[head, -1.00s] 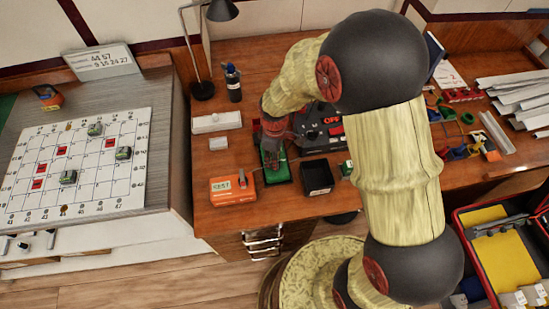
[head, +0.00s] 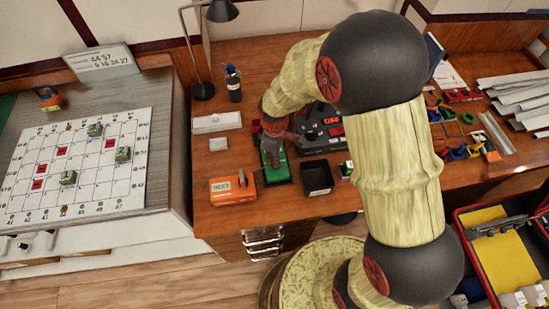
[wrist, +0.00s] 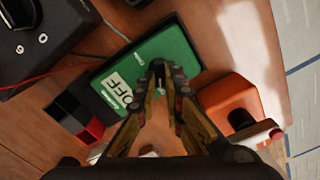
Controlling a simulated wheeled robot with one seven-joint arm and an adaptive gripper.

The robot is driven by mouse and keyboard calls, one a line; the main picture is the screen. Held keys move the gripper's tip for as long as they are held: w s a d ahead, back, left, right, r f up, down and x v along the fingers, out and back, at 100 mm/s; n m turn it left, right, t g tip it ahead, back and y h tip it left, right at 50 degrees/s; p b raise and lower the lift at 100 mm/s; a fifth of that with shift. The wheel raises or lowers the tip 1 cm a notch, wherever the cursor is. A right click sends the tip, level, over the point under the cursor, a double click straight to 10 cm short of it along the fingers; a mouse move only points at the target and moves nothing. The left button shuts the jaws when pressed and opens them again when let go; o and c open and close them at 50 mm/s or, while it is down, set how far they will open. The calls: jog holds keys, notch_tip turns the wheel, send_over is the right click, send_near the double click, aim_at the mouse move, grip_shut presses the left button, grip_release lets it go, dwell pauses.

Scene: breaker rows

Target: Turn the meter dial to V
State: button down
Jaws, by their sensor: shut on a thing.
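The meter is a flat green device with a dark edge (head: 277,174) on the wooden bench. In the wrist view the fingertips (wrist: 170,75) are close together at the middle of the face, shut on the dial. The dial itself is hidden between the fingers, so its pointer cannot be read. No V mark is legible.
An orange box (head: 233,189) stands left of the meter, and an open black bin (head: 317,178) stands right. A dark panel (head: 322,130) with red lettering is behind. A lamp (head: 203,88) and bottle (head: 234,84) stand at the back left. The bench front is clear.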

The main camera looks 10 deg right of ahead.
jog(key=shift+m, duration=0.3)
jog(key=m+p, duration=0.3)
jog(key=m, duration=0.2)
jog(key=shift+w+d+r, duration=0.1)
jog(key=m+p, duration=0.2)
jog(key=m, duration=0.4)
jog(key=shift+d, duration=0.1)
dwell(0.5)
jog(key=c, duration=1.9)
grip_release()
notch_tip(320, 180, up, 12)
